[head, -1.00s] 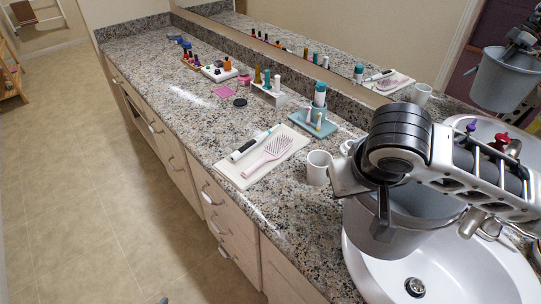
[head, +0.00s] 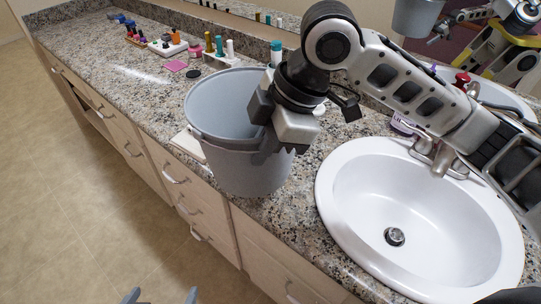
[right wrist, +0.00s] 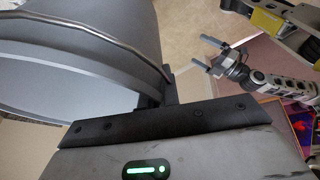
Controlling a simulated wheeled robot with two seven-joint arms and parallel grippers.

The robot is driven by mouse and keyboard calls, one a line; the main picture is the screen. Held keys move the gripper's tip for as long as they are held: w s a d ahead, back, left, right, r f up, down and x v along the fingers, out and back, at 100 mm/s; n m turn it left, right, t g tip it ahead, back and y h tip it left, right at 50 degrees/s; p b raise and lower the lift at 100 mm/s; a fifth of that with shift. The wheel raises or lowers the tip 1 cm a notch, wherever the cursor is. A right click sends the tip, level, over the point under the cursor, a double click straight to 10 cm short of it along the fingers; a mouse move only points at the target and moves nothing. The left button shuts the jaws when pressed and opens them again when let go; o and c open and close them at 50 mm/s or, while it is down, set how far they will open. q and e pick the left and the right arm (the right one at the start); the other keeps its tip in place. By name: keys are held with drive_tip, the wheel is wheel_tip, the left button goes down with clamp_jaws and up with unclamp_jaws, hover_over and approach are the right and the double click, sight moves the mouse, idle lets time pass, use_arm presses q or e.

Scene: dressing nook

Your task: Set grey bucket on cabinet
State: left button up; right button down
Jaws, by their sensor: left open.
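The grey bucket (head: 235,165) is upright at the counter's front part, left of the sink, in the head view. I cannot tell whether its base touches the counter. The cabinet (head: 130,75) has a speckled stone top and pale drawer fronts. My right gripper (head: 268,142) is shut on the bucket's right side near the rim. The bucket's wall and metal handle also fill the left of the right wrist view (right wrist: 60,65). My left gripper (head: 160,296) is open and empty at the bottom edge, over the floor; it also shows in the right wrist view (right wrist: 212,56).
A white sink (head: 400,200) with a metal faucet (head: 440,155) is to the right. Nail polish bottles (head: 135,36), a pink pad (head: 176,66) and a small white stand (head: 222,58) are further back. The bucket hides most of a white tray (head: 187,143). The counter's far left is mostly clear.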

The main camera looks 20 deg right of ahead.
drive_tip(key=w+d+f, duration=0.1)
drive_tip(key=f, duration=0.1)
drive_tip(key=w+f, duration=0.2)
drive_tip(key=w+d+f, duration=0.1)
drive_tip(key=f, duration=0.1)
drive_tip(key=shift+w+d, duration=0.35)
drive_tip(key=shift+w, duration=0.05)
drive_tip(key=f, duration=0.3)
drive_tip(key=shift+w+d+f, duration=0.15)
drive_tip(key=shift+w+f, duration=0.05)
drive_tip(key=shift+f, duration=0.05)
use_arm(q)
drive_tip(key=shift+w+d+r, duration=0.1)
drive_tip(key=shift+w, duration=0.1)
use_arm(e)
drive_tip(key=c, duration=2)
unclamp_jaws()
drive_tip(key=shift+f, duration=0.15)
drive_tip(key=o, duration=0.4)
drive_tip(key=shift+c, duration=0.2)
